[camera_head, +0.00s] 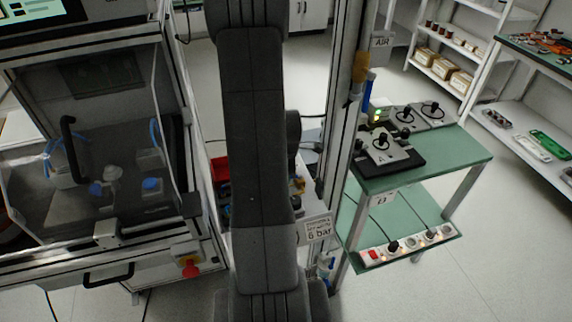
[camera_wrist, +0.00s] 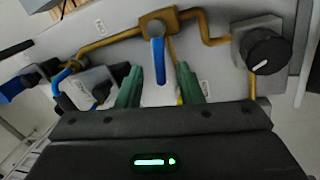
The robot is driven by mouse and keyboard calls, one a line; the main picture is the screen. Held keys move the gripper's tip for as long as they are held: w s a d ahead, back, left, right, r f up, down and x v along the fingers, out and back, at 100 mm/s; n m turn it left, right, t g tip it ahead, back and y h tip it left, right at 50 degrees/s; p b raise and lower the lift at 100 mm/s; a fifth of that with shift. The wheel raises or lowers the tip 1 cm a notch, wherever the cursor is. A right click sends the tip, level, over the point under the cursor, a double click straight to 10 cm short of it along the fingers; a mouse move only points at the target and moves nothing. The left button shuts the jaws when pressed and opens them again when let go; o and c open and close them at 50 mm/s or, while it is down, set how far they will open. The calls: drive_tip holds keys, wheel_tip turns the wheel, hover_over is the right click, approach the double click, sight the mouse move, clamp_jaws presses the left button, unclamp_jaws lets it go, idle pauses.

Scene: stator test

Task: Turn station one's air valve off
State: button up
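In the wrist view a blue valve lever (camera_wrist: 157,52) hangs down from a brass valve body (camera_wrist: 160,20) on a light panel. My gripper (camera_wrist: 160,68) has two green fingers standing apart, one on each side of the lever's lower part. I see a gap on both sides, and no clear contact. I cannot read which valve belongs to station one. In the head view my arm fills the middle and my gripper is not visible.
Brass pipe (camera_wrist: 110,40) runs across the panel. A black knob (camera_wrist: 265,50) stands out at the right, close to my gripper. A glazed machine stands at the left.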

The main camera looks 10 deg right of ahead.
wheel_tip(320, 180, up, 13)
drive_tip(key=s, duration=0.2)
drive_tip(key=shift+s+r, duration=0.2)
drive_tip(key=shift+s, duration=0.15)
